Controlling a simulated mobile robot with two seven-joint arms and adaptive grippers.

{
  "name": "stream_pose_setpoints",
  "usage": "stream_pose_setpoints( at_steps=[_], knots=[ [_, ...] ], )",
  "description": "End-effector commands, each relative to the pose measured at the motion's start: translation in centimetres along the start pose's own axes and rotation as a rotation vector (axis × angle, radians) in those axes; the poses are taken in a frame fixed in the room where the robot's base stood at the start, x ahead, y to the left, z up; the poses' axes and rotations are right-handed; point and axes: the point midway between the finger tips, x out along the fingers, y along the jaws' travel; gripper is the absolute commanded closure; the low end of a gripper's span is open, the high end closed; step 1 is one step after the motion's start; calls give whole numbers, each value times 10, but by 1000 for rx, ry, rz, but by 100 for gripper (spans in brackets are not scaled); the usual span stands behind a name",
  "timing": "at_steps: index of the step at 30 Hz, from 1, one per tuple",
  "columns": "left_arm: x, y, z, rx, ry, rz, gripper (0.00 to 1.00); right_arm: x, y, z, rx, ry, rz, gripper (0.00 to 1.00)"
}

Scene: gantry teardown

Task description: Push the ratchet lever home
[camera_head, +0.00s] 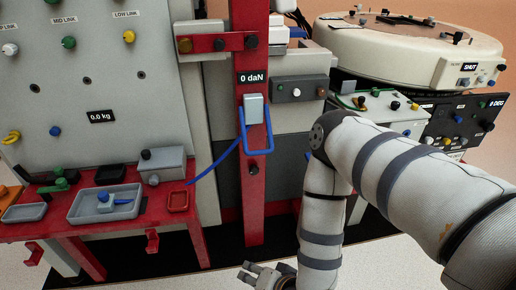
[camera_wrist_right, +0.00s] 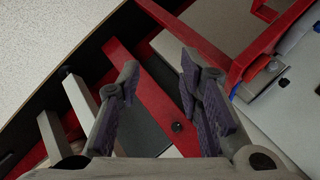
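A grey ratchet block (camera_head: 254,109) is mounted on the red upright post (camera_head: 252,196), just under a "0 daN" display (camera_head: 251,78). A blue loop-shaped lever (camera_head: 271,151) hangs at the block, and a blue strap (camera_head: 215,163) runs from there down to the left. My right gripper (camera_head: 248,274) is low in the head view, well below the lever and apart from it. In the right wrist view it (camera_wrist_right: 160,75) is open and empty, with a red beam showing beyond the fingers. My left gripper is not in view.
A red bench at left holds a grey tray (camera_head: 75,212) and a small red tray (camera_head: 178,209). A control box (camera_head: 300,89) sits right of the post. A round cream machine (camera_head: 390,55) stands at back right. My right arm covers much of the lower right.

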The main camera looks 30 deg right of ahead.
Motion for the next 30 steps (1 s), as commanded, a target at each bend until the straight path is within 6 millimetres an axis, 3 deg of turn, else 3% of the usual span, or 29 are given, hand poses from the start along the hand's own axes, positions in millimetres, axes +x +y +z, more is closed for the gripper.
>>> stream_pose_setpoints(
  at_steps=[1, 3, 6, 7, 11, 22, 30],
  knots=[
    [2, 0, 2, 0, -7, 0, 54, 17, -27, -46, 173, 168, -127, 67],
    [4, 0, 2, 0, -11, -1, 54, 19, -60, -113, 399, 384, -325, 67],
    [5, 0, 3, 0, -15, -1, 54, 3, -82, -181, 600, 589, -549, 67],
    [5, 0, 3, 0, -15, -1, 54, -2, -84, -194, 634, 626, -594, 67],
    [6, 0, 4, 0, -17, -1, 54, -9, -91, -220, 693, 689, -681, 67],
    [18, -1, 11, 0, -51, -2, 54, 44, -117, -282, 689, 685, -674, 67],
    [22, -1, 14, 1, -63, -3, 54, 60, -128, -302, 689, 682, -674, 67]
  ],
)
